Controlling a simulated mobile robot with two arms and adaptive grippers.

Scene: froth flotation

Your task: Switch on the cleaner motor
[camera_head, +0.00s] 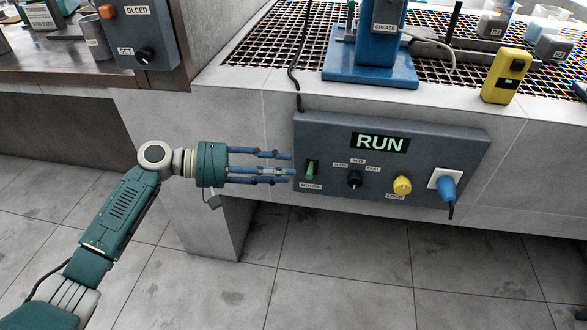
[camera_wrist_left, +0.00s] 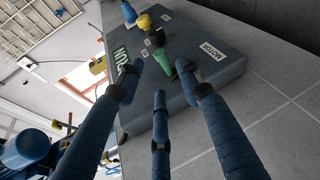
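A dark grey control box (camera_head: 440,150) is on the front of the tiled bench, with a lit display (camera_head: 380,143) reading RUN. The green MOTOR switch (camera_head: 310,170) is at its left end; it also shows in the left wrist view (camera_wrist_left: 185,66). My left gripper (camera_head: 292,164) points right at the switch, its blue fingers at the box's left edge. In the left wrist view the three fingers (camera_wrist_left: 160,95) are spread and empty, with the switch ahead of them. I cannot tell whether a finger touches it. My right gripper is not in view.
Right of the switch are a black speed knob (camera_head: 354,179), a yellow LOCK knob (camera_head: 402,185) and a blue plug (camera_head: 446,188). A yellow device (camera_head: 506,76) and a blue stand (camera_head: 370,70) are on the bench above. Another box (camera_head: 140,35) marked BLEED and SET is upper left.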

